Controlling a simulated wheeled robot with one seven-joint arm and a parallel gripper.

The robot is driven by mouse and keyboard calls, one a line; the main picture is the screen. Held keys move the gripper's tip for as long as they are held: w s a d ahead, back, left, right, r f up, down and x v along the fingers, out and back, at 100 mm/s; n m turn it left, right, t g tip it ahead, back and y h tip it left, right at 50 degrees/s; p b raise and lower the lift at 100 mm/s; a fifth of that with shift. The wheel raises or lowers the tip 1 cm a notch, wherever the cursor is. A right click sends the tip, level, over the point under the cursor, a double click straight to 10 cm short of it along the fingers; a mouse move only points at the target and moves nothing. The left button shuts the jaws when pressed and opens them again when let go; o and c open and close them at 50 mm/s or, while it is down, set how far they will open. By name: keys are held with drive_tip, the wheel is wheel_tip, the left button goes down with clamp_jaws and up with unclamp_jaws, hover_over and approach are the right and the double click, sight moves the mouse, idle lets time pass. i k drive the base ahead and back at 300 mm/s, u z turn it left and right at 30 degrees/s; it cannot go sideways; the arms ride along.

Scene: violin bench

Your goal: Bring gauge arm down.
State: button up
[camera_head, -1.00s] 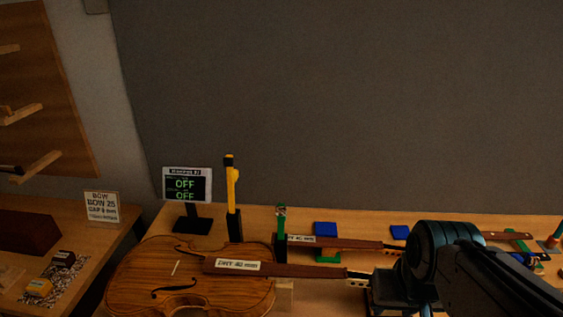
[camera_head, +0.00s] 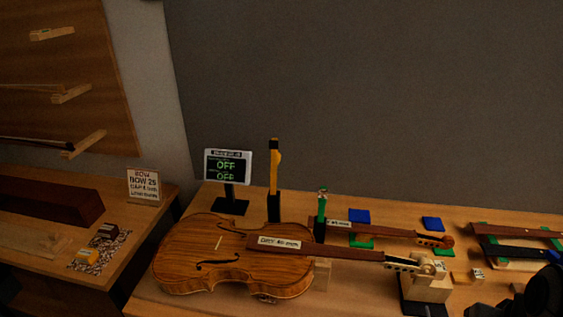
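The yellow gauge arm (camera_head: 275,172) stands upright against a black post behind the violin, with a black tip at its top. A small display (camera_head: 228,167) on a black stand is just left of it and reads OFF on two lines. The violin (camera_head: 228,262) lies on the bench in front of both, its neck pointing right. A dark part of my arm shows at the lower right corner, well away from the gauge arm. My gripper's fingers are not visible.
A green upright clamp-like piece (camera_head: 321,213) stands right of the gauge arm. Blue blocks (camera_head: 359,216) and violin necks lie along the bench to the right. A wooden neck support (camera_head: 427,287) holds the scroll end. A side table with a bow sign (camera_head: 144,185) is at left.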

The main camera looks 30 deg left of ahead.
sight(276, 157)
drive_tip(key=k, duration=0.85)
drive_tip(key=u, duration=0.75)
drive_tip(key=i, duration=0.35)
drive_tip(key=z, duration=0.05)
